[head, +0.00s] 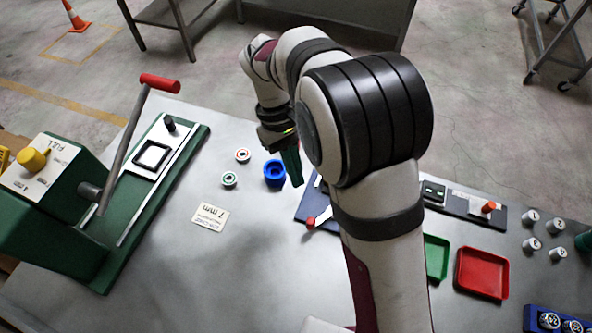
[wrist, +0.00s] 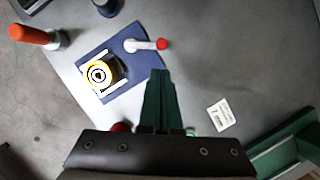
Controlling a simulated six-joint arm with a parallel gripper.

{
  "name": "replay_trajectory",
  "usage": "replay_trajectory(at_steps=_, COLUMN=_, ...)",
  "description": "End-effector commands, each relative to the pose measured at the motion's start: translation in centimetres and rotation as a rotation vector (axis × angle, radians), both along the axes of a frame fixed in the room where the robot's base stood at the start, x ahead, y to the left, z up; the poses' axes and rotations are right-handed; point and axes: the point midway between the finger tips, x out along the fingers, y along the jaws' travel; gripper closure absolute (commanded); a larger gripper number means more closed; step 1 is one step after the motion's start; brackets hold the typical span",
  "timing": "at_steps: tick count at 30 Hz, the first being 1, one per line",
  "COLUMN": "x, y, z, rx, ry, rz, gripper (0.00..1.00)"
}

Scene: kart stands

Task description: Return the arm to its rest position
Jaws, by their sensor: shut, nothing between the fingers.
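My gripper (head: 292,168) has green fingers and hangs above the grey table, near a blue round cup (head: 274,174). In the wrist view its fingers (wrist: 159,80) are together, with nothing between them. The arm is bent over the table and hides part of a blue plate (head: 308,208) behind it. In the wrist view the blue plate (wrist: 128,84) carries a yellow-ringed round part (wrist: 99,73) and a white lever with a red knob (wrist: 161,44).
A green press (head: 150,200) with a raised red-tipped handle (head: 160,83) stands at left. Two small ringed pieces (head: 229,179) and a white card (head: 210,216) lie near the cup. A red tray (head: 482,272), a green tray (head: 436,258) and several white cylinders (head: 530,243) are at right.

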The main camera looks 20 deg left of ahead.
Motion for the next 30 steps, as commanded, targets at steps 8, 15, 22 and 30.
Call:
replay_trajectory(at_steps=8, x=0.0, y=0.0, z=0.0, rx=0.0, ry=0.0, rz=0.001, gripper=1.0)
replay_trajectory(at_steps=15, x=-0.1, y=-2.3, z=2.0, rx=0.022, ry=-0.027, rz=-0.108, gripper=1.0)
replay_trajectory(at_steps=22, x=-7.5, y=-14.9, z=9.0, rx=0.139, ry=-0.179, rz=-0.873, gripper=1.0)
replay_trajectory(at_steps=30, x=-15.4, y=-18.6, z=7.7, rx=0.206, ry=-0.271, rz=-1.417, gripper=1.0)
